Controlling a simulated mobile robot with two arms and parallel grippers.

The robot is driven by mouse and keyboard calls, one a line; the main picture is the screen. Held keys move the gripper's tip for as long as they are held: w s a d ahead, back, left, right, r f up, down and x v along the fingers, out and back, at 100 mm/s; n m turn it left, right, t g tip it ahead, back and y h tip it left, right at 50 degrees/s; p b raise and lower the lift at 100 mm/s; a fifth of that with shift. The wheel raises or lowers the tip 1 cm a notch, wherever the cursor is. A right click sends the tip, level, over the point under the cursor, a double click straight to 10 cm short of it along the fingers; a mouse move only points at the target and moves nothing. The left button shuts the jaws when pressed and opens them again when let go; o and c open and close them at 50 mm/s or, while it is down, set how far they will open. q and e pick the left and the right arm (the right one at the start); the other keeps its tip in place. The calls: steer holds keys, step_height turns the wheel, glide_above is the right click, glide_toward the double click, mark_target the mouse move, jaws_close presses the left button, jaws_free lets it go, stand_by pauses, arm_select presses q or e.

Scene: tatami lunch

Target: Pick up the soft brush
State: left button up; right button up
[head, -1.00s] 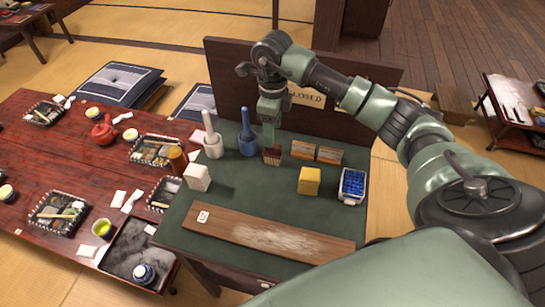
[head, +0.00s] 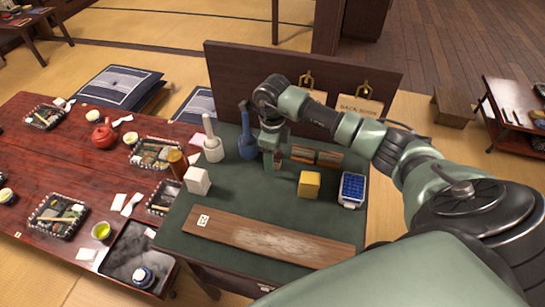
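A row of small brown brush-like blocks stands on the green-topped table. The left one (head: 279,160) is mostly hidden by my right gripper (head: 270,166). The middle one (head: 302,154) and the right one (head: 329,158) show clear of the gripper. I cannot tell by looks which is the soft brush. My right gripper points down at the left block, its fingers low near the tabletop. The fingers overlap in this view, so I cannot tell whether they are open or shut on the block. My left gripper is not in view.
A blue holder (head: 247,146) and a white mortar-like holder (head: 212,146) stand left of the gripper. A white block (head: 197,180), a yellow block (head: 309,184), a blue-filled box (head: 352,188) and a long wooden board (head: 268,238) lie nearer. An upright panel (head: 230,80) backs the table.

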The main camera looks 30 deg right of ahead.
jaws_close()
step_height(320, 180, up, 20)
steer(key=b, duration=0.1)
steer(key=shift+b, duration=0.35)
stand_by(0.4)
